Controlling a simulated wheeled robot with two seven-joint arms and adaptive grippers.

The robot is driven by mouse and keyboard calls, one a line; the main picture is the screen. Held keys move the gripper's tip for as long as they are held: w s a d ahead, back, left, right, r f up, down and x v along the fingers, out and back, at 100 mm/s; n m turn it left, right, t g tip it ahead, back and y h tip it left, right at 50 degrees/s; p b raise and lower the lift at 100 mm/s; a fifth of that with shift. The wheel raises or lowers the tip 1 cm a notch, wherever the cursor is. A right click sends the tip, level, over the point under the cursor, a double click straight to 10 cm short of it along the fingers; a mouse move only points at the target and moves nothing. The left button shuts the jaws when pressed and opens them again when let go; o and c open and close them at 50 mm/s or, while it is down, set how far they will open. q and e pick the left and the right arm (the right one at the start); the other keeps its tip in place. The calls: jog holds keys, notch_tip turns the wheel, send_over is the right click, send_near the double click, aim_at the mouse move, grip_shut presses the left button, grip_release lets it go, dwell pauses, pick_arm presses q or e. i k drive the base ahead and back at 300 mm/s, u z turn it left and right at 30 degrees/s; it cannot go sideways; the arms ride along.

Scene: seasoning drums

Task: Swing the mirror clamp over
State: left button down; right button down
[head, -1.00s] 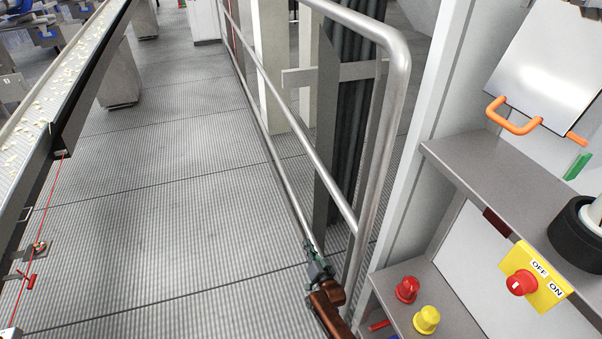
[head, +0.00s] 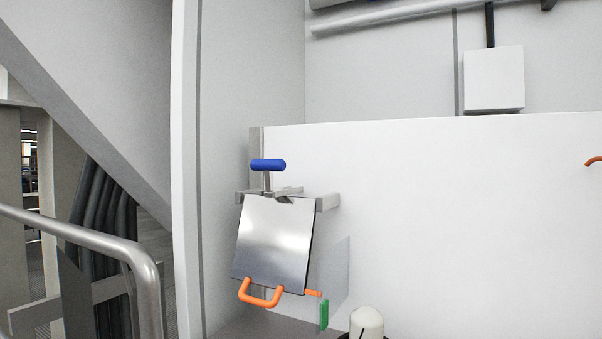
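The mirror (head: 275,240) is a square silvery plate, slightly tilted, in the head view left of the middle. An orange U-shaped handle (head: 260,294) is on its lower edge, with a short orange peg (head: 312,293) at its lower right corner. Above the mirror is a clamp with a blue T-handle (head: 268,165) on a grey metal bracket (head: 326,201). The clamp's blue bar lies level above the mirror's top edge. Neither of my grippers shows in the current view.
A grey shelf (head: 258,328) lies below the mirror, with a green tab (head: 324,314) and a white-topped knob (head: 366,323) near it. A metal railing (head: 85,238) stands at left. A white panel (head: 450,220) fills the right, with a white box (head: 494,78) above.

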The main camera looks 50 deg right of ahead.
aim_at(268, 166)
jog(key=z, duration=0.65)
jog(key=k, duration=0.8)
jog(key=u, duration=0.25)
